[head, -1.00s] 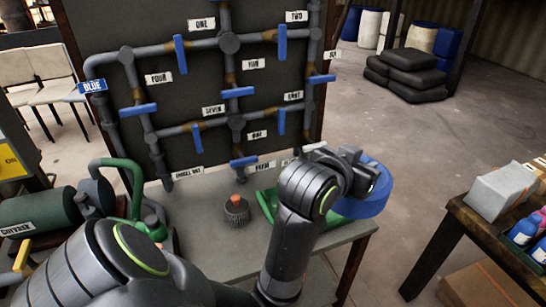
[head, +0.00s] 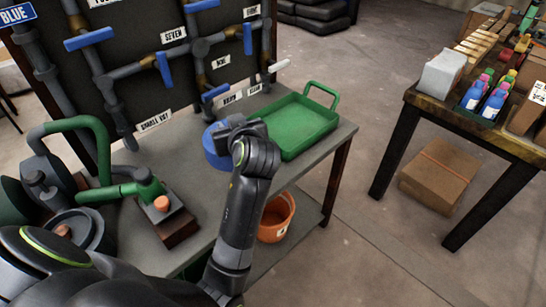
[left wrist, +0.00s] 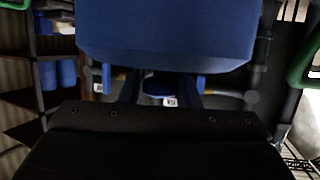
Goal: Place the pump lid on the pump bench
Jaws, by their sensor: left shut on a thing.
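A round blue piece, which I take to be the pump lid (head: 213,148), is in my left gripper (head: 240,132). In the head view it is over the grey pump bench (head: 205,185), left of the green tray. I cannot tell whether it touches the bench top. My left gripper is shut on it, and my wrist hides its right side. In the left wrist view the blue lid (left wrist: 165,35) fills the upper middle. My right gripper is not in view.
A green tray (head: 297,125) lies on the bench's right part. A green pump (head: 130,190) stands at left. The pipe board with blue valve handles (head: 165,68) rises behind. An orange bucket (head: 276,218) is on the lower shelf. A second table (head: 480,130) with bottles stands right, beyond open floor.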

